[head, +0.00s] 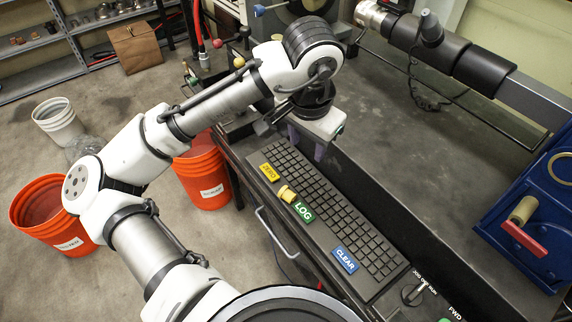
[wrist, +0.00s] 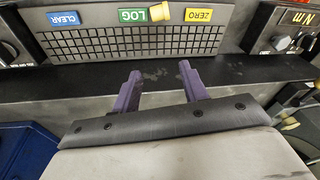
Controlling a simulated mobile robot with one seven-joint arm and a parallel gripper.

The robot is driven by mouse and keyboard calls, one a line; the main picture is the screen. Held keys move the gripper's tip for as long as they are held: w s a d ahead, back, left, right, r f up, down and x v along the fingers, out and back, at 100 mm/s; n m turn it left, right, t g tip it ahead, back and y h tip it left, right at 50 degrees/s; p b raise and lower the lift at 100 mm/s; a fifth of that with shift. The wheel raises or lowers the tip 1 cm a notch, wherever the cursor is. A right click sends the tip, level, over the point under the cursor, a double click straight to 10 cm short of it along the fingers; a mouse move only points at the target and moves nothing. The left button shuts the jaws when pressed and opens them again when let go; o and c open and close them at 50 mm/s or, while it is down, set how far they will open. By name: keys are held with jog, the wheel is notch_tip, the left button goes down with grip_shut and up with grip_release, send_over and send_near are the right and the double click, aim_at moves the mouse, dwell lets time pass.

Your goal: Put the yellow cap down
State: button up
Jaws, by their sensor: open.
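The yellow cap (head: 287,192) rests at the front edge of the keyboard (head: 325,208), between the yellow ZERO label and the green LOG label. In the wrist view the cap (wrist: 160,12) is at the top edge, touching or overlapping the right end of the LOG label (wrist: 132,15). My gripper (head: 306,147) is above the keyboard's far side, its two purple fingers pointing down. In the wrist view my gripper (wrist: 160,70) is open, with nothing between the fingers, and the cap is apart from it.
The ZERO label (head: 269,172) and blue CLEAR label (head: 345,260) lie along the keyboard's front edge. A blue fixture with a red handle (head: 524,238) stands at the right. Orange buckets (head: 202,178) stand on the floor at left. The grey bench top (head: 440,120) behind is largely clear.

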notch_tip(320, 180, down, 2)
jog(key=s+a+g+y, duration=0.1)
jog(key=s+a, duration=0.1)
send_over(287, 194)
jog(key=shift+y, duration=0.3)
jog(key=f, duration=0.4)
jog(key=d+f, duration=0.1)
jog(key=f, duration=0.2)
jog(key=shift+s+f, duration=0.1)
jog(key=shift+s, duration=0.2)
jog(key=shift+w+a+f+p, duration=0.1)
jog(key=shift+a+f, duration=0.05)
jog(key=shift+f, duration=0.8)
jog(key=shift+w+a+f+p, duration=0.1)
jog(key=shift+a+f, duration=0.05)
jog(key=shift+f, duration=0.85)
jog(key=shift+w+a+f+p, duration=0.1)
jog(key=shift+a+f, duration=0.05)
jog(key=shift+f, duration=0.8)
jog(key=shift+c, duration=0.2)
jog(key=c, duration=0.8)
jog(key=shift+o, duration=0.2)
